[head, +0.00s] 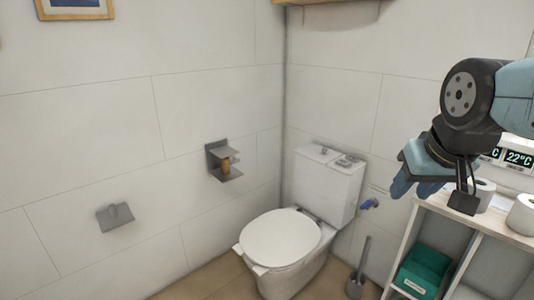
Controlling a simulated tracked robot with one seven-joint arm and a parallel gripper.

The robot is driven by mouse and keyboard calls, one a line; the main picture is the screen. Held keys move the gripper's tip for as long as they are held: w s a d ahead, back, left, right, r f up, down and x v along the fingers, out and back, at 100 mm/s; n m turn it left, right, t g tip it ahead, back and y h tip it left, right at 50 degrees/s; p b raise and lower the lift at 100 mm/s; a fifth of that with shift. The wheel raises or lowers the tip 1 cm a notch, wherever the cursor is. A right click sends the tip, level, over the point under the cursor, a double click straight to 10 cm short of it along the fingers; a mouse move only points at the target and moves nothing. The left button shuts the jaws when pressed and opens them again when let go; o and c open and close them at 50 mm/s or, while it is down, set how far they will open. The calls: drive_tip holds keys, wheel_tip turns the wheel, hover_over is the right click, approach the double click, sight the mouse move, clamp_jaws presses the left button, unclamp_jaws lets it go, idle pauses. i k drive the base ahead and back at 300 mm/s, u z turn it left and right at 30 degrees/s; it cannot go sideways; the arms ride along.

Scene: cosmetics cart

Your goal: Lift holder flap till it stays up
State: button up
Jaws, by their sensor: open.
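A small grey holder (115,217) is fixed low on the left wall. Its flat flap hangs down over its front, and no roll shows under it. My gripper (437,190) is at the right of the head view, pointing down in front of the cart, far from the holder. It is open and looks empty, with a dark fingertip block visible; the blue parts beside it make the other finger hard to make out.
A grey wall shelf (216,153) carries a small brown bottle (225,165). A white toilet (281,238) stands in the corner, with a brush (356,282) beside it. A cart (478,229) at right holds paper rolls (484,193) and a green box (424,268).

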sight(225, 151)
drive_tip(key=z, duration=0.05)
drive_tip(key=i, duration=0.85)
drive_tip(key=u, duration=0.4)
